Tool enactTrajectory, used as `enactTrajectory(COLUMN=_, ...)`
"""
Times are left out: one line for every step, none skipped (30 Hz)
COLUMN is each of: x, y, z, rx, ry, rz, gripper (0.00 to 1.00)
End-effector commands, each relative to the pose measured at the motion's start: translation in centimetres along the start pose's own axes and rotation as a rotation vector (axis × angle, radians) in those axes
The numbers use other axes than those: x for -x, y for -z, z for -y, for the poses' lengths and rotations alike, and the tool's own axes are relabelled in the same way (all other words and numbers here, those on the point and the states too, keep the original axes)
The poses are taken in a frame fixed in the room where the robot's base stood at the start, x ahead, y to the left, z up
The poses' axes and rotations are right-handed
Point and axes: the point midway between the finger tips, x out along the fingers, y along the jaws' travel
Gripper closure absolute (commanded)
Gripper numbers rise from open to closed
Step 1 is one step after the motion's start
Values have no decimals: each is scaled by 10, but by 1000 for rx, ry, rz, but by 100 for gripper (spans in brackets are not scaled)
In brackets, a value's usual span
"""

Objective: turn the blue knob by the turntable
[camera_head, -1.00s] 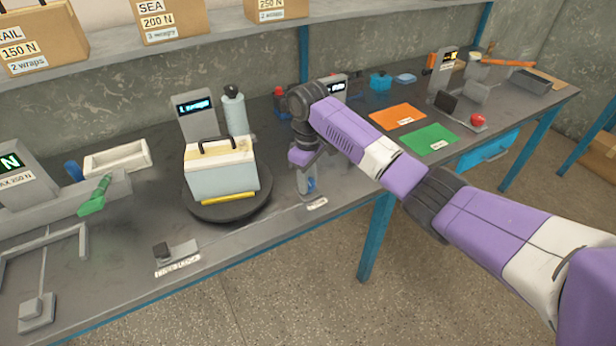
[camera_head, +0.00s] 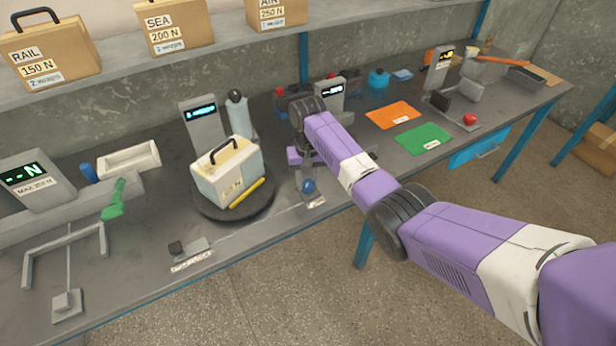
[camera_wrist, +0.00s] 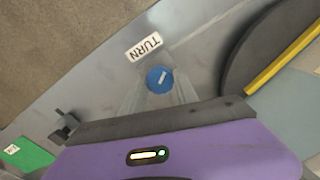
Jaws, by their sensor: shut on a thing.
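The blue knob (camera_wrist: 159,80) is near the middle of the wrist view, with a white pointer mark and a TURN label (camera_wrist: 145,46) beside it. In the head view the knob (camera_head: 308,186) shows just under my gripper (camera_head: 308,177), at the bench's front part. My gripper is shut on the knob; its fingers are hard to make out. The round dark turntable (camera_head: 208,210) stands left of the knob.
A grey post with a lit display (camera_head: 203,125) and a grey bottle (camera_head: 238,115) stand behind the turntable. Orange (camera_head: 393,115) and green (camera_head: 424,139) mats lie to the right. A small lever block (camera_head: 190,249) sits at the front left. My arm crosses the bench's front edge.

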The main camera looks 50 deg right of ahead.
Motion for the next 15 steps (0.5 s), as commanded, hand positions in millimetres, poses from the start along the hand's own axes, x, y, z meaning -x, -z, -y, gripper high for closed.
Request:
enactTrajectory(x=2, y=0, z=1, rx=-23, ry=1, rz=-1, gripper=100)
enactTrajectory(x=2, y=0, z=1, rx=-37, ry=1, rz=-1, gripper=100)
enactTrajectory(x=2, y=1, z=0, rx=-54, ry=1, rz=-2, gripper=100)
enactTrajectory(x=2, y=1, z=0, rx=-65, ry=1, rz=-2, gripper=100)
enactTrajectory(x=2, y=1, z=0, rx=-76, ry=1, rz=-3, gripper=100)
enactTrajectory(x=2, y=1, z=0, rx=-88, ry=1, rz=-3, gripper=100)
enactTrajectory(x=2, y=1, z=0, rx=-95, ry=1, rz=-3, gripper=100)
enactTrajectory(x=2, y=1, z=0, rx=-102, ry=1, rz=-4, gripper=100)
enactTrajectory(x=2, y=1, z=0, rx=-111, ry=1, rz=-4, gripper=100)
enactTrajectory(x=2, y=1, z=0, rx=-116, ry=2, rz=-4, gripper=100)
enactTrajectory(x=2, y=2, z=0, rx=-121, ry=2, rz=-4, gripper=100)
enactTrajectory(x=2, y=2, z=0, rx=-125, ry=2, rz=-4, gripper=100)
enactTrajectory(x=2, y=2, z=0, rx=-127, ry=2, rz=-4, gripper=100)
enactTrajectory(x=2, y=2, z=0, rx=-129, ry=1, rz=-5, gripper=100)
enactTrajectory(x=2, y=2, z=0, rx=-130, ry=1, rz=-5, gripper=100)
